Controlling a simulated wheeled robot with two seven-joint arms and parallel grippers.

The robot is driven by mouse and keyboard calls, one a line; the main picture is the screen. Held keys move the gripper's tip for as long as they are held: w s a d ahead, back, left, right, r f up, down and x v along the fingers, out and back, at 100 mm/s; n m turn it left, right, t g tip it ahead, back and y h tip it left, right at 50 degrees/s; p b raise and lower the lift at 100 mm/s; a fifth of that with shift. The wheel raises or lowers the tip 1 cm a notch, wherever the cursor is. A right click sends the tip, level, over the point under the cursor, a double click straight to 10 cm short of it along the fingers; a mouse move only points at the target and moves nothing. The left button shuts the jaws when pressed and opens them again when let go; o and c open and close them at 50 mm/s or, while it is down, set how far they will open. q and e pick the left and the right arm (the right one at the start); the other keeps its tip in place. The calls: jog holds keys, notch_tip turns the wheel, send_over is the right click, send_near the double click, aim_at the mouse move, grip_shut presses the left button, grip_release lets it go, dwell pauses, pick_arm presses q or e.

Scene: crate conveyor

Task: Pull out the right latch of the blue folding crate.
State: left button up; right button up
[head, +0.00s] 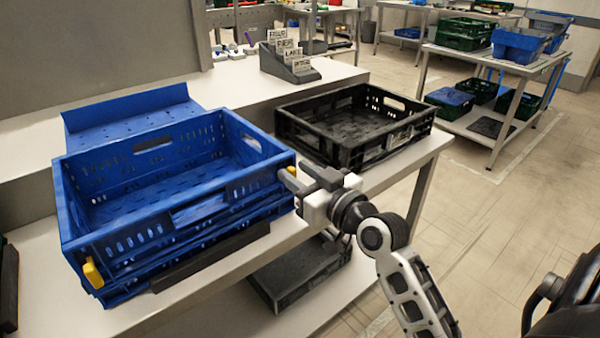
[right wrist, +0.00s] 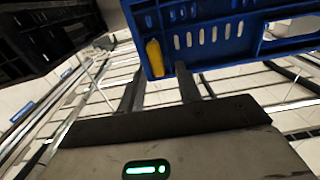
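The blue folding crate (head: 150,235) stands open and empty on the white table in the head view. Its right latch (head: 291,171) is a yellow piece at the right front corner, partly hidden by my gripper. The same latch (right wrist: 155,58) shows whole in the right wrist view. The left latch (head: 93,273) is yellow too, at the left front corner. My right gripper (head: 296,174) is at the right latch. In the right wrist view its two fingers (right wrist: 160,72) are apart, with the latch between and just beyond their tips. Contact cannot be told. My left gripper is not in view.
A black crate (head: 300,127) stands on the table right behind the gripper. A blue panel (head: 130,110) lies behind the blue crate. A sign holder (head: 288,64) stands at the back. Another dark crate (head: 300,270) is on the lower shelf. Open floor lies to the right.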

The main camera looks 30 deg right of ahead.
grip_shut()
jog(key=shift+s+p, duration=0.3)
jog(key=shift+s, duration=0.55)
grip_release()
jog(key=s+d, duration=0.1)
jog(key=s, duration=1.4)
jog(key=shift+s+d, duration=0.25)
jog(key=shift+s, duration=0.15)
